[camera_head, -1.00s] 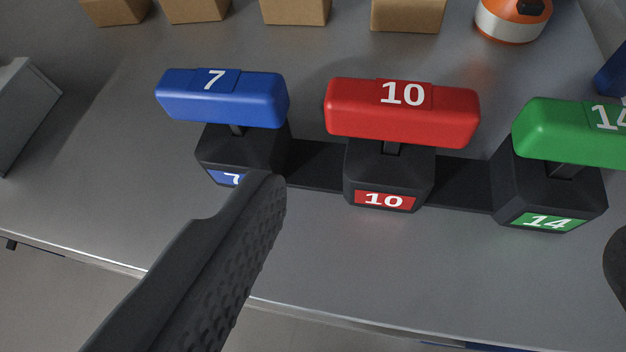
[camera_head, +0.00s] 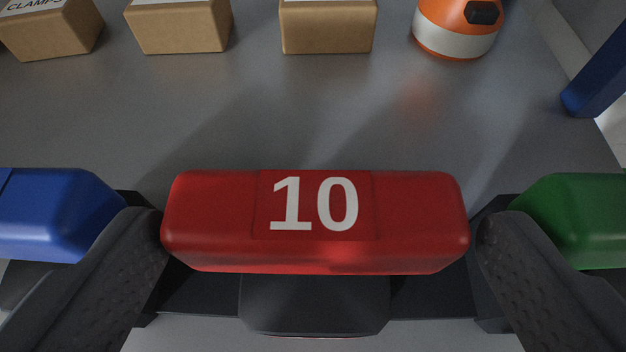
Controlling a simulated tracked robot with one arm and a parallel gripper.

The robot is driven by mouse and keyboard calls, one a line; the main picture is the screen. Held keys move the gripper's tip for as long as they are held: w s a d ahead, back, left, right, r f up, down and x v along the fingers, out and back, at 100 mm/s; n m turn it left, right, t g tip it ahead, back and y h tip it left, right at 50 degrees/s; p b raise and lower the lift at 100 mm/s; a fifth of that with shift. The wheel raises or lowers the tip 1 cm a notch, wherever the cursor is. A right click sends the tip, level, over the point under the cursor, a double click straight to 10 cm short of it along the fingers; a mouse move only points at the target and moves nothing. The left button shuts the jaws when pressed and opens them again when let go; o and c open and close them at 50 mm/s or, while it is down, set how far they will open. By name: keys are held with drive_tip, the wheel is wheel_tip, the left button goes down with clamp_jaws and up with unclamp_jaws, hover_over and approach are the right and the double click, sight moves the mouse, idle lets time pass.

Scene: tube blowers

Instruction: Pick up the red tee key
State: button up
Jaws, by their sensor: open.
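The red tee key (camera_head: 410,215), marked 10, sits in its black holder (camera_head: 315,302) in the lower middle of the view. Its bar lies crosswise, and its stem is hidden below the bar. My gripper (camera_head: 322,228) is open, with one finger at each end of the red bar. The left fingertip is at the bar's left end and the right fingertip is at its right end. I cannot tell whether they touch it.
A blue key (camera_head: 60,215) stands just left of the left finger. A green key (camera_head: 575,215) stands just right of the right finger. Cardboard boxes (camera_head: 328,28) and an orange and white object (camera_head: 456,28) stand at the back. The bench between is clear.

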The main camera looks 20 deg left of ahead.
sight(317, 187)
drive_tip(key=shift+b+x, duration=0.3)
drive_tip(key=shift+x, duration=2)
drive_tip(key=shift+a+r, duration=0.15)
drive_tip(key=shift+r, duration=0.05)
drive_tip(key=c, duration=0.8)
